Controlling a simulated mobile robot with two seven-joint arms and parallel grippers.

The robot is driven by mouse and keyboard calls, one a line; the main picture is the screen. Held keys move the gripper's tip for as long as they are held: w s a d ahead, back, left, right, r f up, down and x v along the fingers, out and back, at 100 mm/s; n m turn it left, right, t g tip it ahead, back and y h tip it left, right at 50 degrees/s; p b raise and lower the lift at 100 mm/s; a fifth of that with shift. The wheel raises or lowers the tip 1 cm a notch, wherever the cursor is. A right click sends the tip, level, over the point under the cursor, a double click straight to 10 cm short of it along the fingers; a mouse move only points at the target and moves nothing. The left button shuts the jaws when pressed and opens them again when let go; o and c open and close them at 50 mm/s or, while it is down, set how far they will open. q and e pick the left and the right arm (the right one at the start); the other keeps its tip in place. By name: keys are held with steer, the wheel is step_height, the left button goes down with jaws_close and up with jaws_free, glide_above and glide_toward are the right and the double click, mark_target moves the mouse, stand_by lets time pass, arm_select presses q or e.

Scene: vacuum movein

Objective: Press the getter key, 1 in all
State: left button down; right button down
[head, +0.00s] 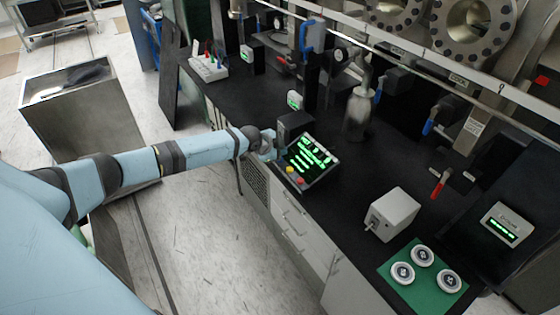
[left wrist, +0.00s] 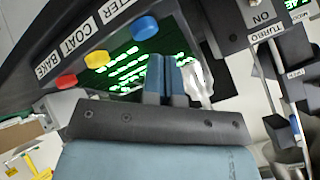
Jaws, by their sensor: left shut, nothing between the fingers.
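The getter key is a blue key (left wrist: 145,28) on a dark console (head: 322,174), next to a label whose visible letters read "TTER". A yellow key (left wrist: 97,59) by the COAT label and an orange-red key (left wrist: 66,81) by the BAKE label stand in the same row. In the head view the red and yellow keys show, and the blue one seems hidden by my gripper. My left gripper (left wrist: 165,62) is shut and empty. Its fingertips appear close to the blue key in the left wrist view; I cannot tell whether they touch. My right gripper is in neither view.
The console's green-lit screen (head: 312,153) is right beside my left gripper. A grey box (head: 391,214) and a green mat (head: 395,280) with round parts lie to the right on the black bench. The TURBO switch panel (left wrist: 238,20) is nearby.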

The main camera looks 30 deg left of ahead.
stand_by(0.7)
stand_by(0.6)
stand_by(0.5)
arm_select(q)
steer(key=shift+f+b, duration=0.35)
steer(key=shift+f, duration=0.1)
steer(key=shift+f+b, duration=0.4)
steer(key=shift+f, duration=0.1)
stand_by(0.8)
steer(key=shift+r, duration=0.15)
steer(key=shift+r+p, duration=0.65)
steer(key=shift+r, duration=0.15)
